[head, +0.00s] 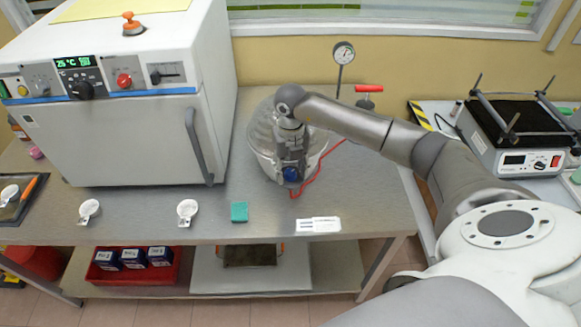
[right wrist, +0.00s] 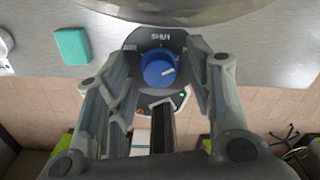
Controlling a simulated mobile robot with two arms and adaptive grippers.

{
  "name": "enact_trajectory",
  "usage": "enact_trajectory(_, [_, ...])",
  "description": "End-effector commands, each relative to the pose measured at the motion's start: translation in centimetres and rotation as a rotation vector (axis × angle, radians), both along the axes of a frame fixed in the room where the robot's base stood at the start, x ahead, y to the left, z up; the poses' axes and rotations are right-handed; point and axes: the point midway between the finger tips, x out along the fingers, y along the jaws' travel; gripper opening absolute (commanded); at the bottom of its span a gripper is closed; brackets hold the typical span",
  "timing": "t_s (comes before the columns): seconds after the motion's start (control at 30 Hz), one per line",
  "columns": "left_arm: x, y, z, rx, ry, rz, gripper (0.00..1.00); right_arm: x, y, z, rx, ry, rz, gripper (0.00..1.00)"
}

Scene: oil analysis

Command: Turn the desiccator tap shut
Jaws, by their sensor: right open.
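The glass desiccator (head: 262,122) stands on the steel bench, right of the white oven. Its tap is a blue knob (head: 290,174) on its front side. The knob's white pointer line points right in that picture. My right gripper (head: 291,160) is over the tap, and its fingers (right wrist: 160,85) are open on either side of the knob, seemingly apart from it. My left gripper is not in view.
A red hose (head: 318,170) runs from near the tap toward a red-handled valve (head: 369,90) and a gauge (head: 343,53). A green block (head: 239,211) and a white card (head: 318,225) lie near the bench's front edge. The white oven (head: 120,120) stands left.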

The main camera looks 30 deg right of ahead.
Motion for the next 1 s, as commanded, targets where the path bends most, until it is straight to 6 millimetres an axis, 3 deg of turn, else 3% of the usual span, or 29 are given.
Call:
enact_trajectory(0.07, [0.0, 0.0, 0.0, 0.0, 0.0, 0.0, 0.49, 0.0, 0.0, 0.0, 0.0, 0.0, 0.0, 0.49])
enact_trajectory(0.43, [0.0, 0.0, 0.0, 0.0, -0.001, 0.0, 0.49, 0.0, 0.0, 0.0, 0.001, 0.0, 0.0, 0.02])
enact_trajectory(0.73, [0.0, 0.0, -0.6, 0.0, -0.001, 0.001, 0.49, 0.0, 0.0, -0.1, 0.0, -0.001, 0.035, 0.01])
enact_trajectory(1.0, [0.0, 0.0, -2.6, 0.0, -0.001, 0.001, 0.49, 0.1, 0.0, -0.3, 0.0, -0.002, 0.192, 0.01])
